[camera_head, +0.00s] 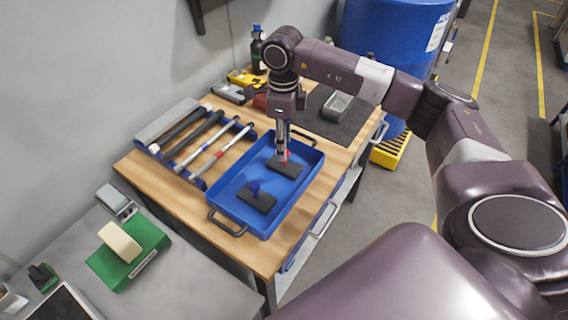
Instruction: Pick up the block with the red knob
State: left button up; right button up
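The block with the red knob (287,168) is a flat dark block lying in the blue tray (232,178), toward its far right part. A similar dark block with a blue knob (257,198) lies nearer in the same tray. My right gripper (283,154) points straight down at the red knob, and its fingertips are at the knob, which shows only partly between or beside them. I cannot tell whether the fingers are closed on it. The block appears to rest on the tray floor. My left gripper is not in view.
The tray, with raised walls and dark handles, stands on a wooden workbench (273,259). A rack of long tools (200,145) is left of it. A metal tin (338,106) sits on a dark mat behind. A green box (128,262) lies on the grey table at left.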

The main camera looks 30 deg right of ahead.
jog(key=f, duration=0.2)
jog(key=f+p, duration=0.1)
jog(key=shift+s+f, duration=0.35)
jog(key=shift+f, duration=0.5)
grip_shut()
jog(key=shift+w+r, duration=0.1)
